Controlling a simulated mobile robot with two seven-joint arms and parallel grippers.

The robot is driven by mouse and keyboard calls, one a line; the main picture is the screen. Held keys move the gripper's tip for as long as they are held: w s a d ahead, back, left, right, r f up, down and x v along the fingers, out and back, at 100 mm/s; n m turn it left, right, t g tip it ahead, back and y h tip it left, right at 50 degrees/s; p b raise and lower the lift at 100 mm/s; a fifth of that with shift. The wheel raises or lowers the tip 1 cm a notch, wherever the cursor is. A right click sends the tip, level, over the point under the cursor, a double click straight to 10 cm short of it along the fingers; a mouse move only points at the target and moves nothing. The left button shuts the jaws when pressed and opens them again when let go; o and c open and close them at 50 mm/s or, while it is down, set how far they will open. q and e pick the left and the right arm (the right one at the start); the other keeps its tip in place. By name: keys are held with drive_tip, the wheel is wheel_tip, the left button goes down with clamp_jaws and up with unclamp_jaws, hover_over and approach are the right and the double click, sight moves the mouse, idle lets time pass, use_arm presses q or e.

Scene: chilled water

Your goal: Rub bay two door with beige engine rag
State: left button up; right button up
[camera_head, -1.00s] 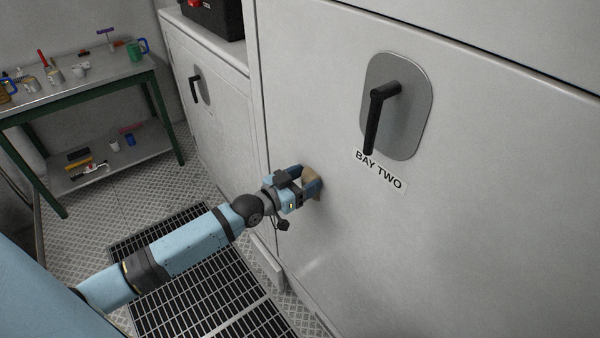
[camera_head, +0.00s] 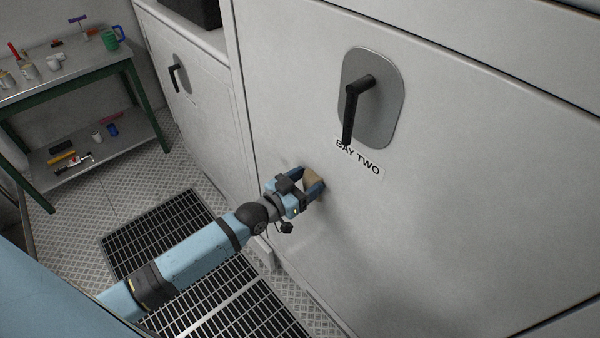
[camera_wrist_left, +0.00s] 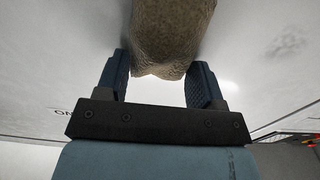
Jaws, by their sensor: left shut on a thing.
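The bay two door (camera_head: 430,210) is a large pale grey panel with a black lever handle and a "BAY TWO" label. My left gripper (camera_head: 312,181) is shut on the beige engine rag (camera_head: 313,177) at the left part of the door, below and left of the label. The rag appears to be against the door surface. In the left wrist view the rag (camera_wrist_left: 172,35) sits between the two blue fingers, and the door surface lies beyond it. A dark smudge shows on the pale surface at right in that view. My right gripper is not in view.
The black handle (camera_head: 352,105) juts out above the gripper. A neighbouring door with a smaller handle (camera_head: 178,78) is at left. A green-framed workbench (camera_head: 75,85) with mugs and tools stands at the back left. A floor grating (camera_head: 190,255) lies below my arm.

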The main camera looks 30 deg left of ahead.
use_arm(q)
drive_tip(key=shift+s+d, duration=0.15)
drive_tip(key=shift+d, duration=0.1)
drive_tip(key=shift+s+a, duration=0.1)
drive_tip(key=shift+p+v, duration=0.95)
drive_tip(key=shift+v, duration=1.9)
drive_tip(key=p+v, duration=0.1)
drive_tip(key=v, duration=0.2)
